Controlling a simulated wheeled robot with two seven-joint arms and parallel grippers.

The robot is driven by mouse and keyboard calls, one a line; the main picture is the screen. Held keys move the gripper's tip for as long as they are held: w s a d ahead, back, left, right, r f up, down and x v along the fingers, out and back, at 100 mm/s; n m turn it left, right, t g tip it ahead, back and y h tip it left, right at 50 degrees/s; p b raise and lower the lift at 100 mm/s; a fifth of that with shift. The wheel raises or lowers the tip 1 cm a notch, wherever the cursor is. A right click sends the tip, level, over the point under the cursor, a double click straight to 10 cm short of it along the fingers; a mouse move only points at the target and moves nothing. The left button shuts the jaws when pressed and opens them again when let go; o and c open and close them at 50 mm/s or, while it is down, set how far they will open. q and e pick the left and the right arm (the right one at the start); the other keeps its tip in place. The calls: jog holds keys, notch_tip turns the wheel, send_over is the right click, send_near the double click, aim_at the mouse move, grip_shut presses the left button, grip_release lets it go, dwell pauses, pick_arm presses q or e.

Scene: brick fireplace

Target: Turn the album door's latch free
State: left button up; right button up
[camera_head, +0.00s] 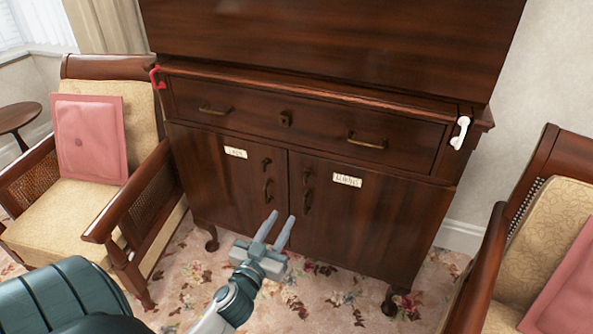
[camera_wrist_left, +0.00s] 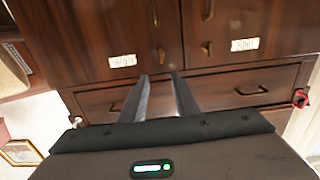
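A dark wooden cabinet (camera_head: 225,190) has two lower doors, each with a small label, a small brass latch and a pull handle near the centre seam. The left label (camera_head: 235,152) and right label (camera_head: 347,180) are too small to read surely. The left door's latch (camera_head: 266,163) and the right door's latch (camera_head: 307,176) sit above their handles. My left gripper (camera_head: 281,215) is open and empty in front of the doors, apart from the latches. The left wrist view is upside down; there the fingertips (camera_wrist_left: 159,76) point towards the right door's latch (camera_wrist_left: 161,53).
A drawer (camera_head: 320,125) with two handles lies above the doors. A red hook (camera_head: 156,78) and a white hook (camera_head: 460,132) are on the cabinet's upper corners. Armchairs flank it, the left one (camera_head: 132,222) and right one (camera_head: 480,260). Flowered carpet (camera_head: 310,295) lies in front.

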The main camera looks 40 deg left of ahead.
aim_at(305, 178)
pick_arm(q)
jog(key=shift+r, duration=0.15)
jog(key=shift+w+a, duration=0.1)
jog(key=shift+w, duration=0.05)
pick_arm(e)
jog(key=shift+a, duration=0.1)
